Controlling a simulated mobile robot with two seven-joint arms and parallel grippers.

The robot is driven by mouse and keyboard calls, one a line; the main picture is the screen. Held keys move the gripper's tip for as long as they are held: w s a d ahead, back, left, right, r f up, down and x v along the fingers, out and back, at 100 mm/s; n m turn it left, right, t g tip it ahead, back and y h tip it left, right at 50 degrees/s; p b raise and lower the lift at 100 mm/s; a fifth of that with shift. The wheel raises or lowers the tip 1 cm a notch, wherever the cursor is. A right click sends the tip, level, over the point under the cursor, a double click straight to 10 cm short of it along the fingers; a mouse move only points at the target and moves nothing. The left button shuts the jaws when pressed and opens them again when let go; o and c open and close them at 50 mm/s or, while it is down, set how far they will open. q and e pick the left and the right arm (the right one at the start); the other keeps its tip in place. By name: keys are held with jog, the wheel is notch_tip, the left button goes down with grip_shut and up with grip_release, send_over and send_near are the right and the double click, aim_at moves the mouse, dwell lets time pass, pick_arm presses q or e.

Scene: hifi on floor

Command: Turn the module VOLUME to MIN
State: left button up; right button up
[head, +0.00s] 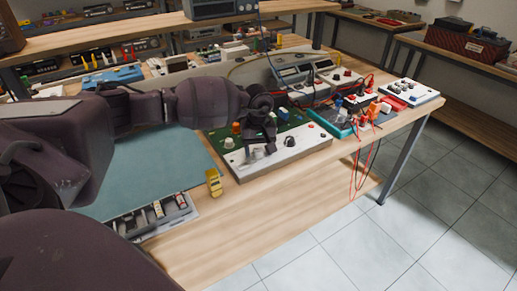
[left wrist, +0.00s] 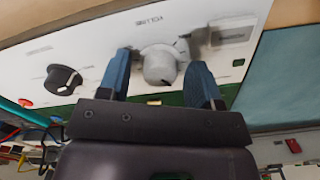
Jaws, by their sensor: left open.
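The module is a white front panel (head: 285,155) with a green circuit board behind it, near the bench's front edge. In the left wrist view its panel (left wrist: 110,50) carries a grey knob (left wrist: 158,66) beside lettering that appears to read VOLUME. My left gripper (left wrist: 160,85) is open, with one blue-padded finger on each side of this grey knob. I cannot tell whether the fingers touch it. In the head view the left gripper (head: 260,148) is over the panel and largely hides that knob. My right gripper is not in view.
A black knob (left wrist: 63,79) and a red button (left wrist: 25,103) sit on the same panel. A small yellow object (head: 213,182) stands left of the module. A teal mat (head: 150,172) lies further left. Instruments and red leads (head: 362,165) are on the right.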

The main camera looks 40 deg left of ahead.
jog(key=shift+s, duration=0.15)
pick_arm(q)
jog(key=c, duration=0.9)
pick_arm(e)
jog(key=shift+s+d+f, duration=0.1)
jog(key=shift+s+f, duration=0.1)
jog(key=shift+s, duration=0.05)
pick_arm(q)
jog(key=shift+n, duration=0.3)
